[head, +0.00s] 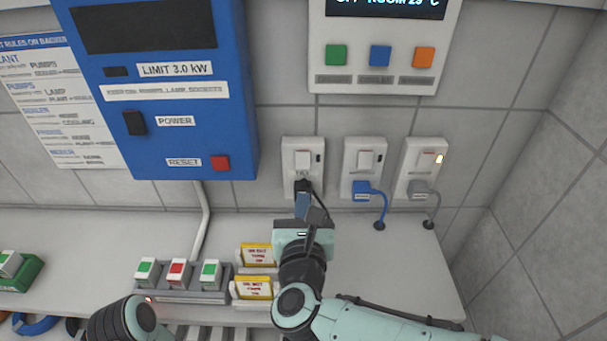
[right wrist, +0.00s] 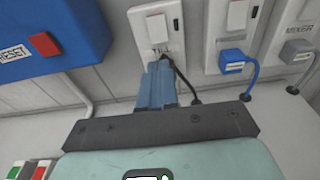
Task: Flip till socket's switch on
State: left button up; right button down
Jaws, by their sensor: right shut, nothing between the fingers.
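The till socket (head: 290,175) is the leftmost of three white wall sockets; its label is partly hidden, with "TI" readable in the right wrist view (right wrist: 178,42). Its white rocker switch (head: 303,159) is in the upper part, also seen in the right wrist view (right wrist: 156,28). The small indicator (head: 318,157) beside it is dark. A black plug with a black cord is in the socket, partly hidden by my fingers. My right gripper (head: 303,199) is shut and empty, its blue fingertips (right wrist: 157,75) just below the switch, at the plug; contact cannot be told. My left gripper is out of view.
A blue power box (head: 190,125) hangs left. A switch block (head: 215,294) and yellow tags (head: 256,255) sit on the counter.

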aim_at(304, 168)
jog(key=w, duration=0.6)
jog(key=w+f+p, duration=0.1)
jog(key=w, duration=0.2)
jog(key=shift+w+f, duration=0.1)
jog(key=shift+w, duration=0.25)
